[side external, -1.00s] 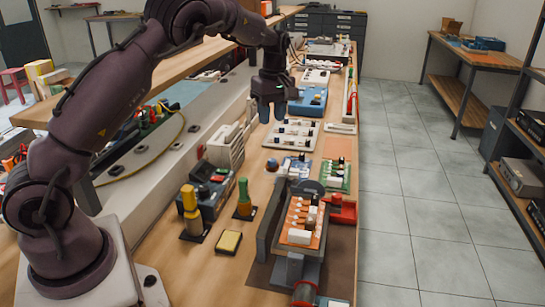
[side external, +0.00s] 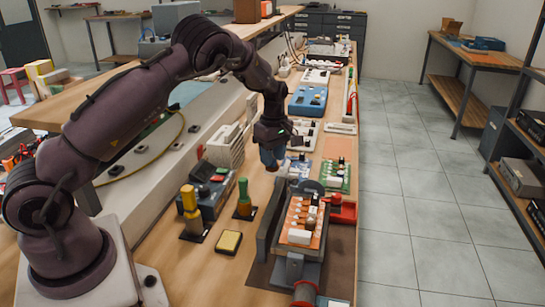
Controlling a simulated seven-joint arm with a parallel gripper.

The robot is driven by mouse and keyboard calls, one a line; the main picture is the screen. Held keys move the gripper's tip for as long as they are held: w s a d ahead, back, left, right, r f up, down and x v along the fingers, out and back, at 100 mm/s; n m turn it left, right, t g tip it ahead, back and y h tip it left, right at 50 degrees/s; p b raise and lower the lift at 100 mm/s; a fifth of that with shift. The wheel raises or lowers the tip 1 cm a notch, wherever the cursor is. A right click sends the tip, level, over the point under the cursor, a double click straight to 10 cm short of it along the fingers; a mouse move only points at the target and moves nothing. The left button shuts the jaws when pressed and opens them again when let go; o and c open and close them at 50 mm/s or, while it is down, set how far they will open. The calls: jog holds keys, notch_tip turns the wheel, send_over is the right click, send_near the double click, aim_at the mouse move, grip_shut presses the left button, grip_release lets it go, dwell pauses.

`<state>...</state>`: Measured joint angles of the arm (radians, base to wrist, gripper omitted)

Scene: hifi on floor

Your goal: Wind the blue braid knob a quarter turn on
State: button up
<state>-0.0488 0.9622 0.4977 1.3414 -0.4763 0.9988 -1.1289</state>
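A green board (side external: 336,175) lies right of the blue-and-white one. Nearer stand a clamped orange board (side external: 304,220), a dark grey-blue device (side external: 207,187) and yellow- and green-handled tools (side external: 190,205). A blue case (side external: 308,100) lies farther back.

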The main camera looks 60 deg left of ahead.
jog(key=shift+f, duration=0.35)
jog(key=c, duration=0.6)
jog(key=shift+c, duration=0.2)
jog(key=shift+m, duration=0.3)
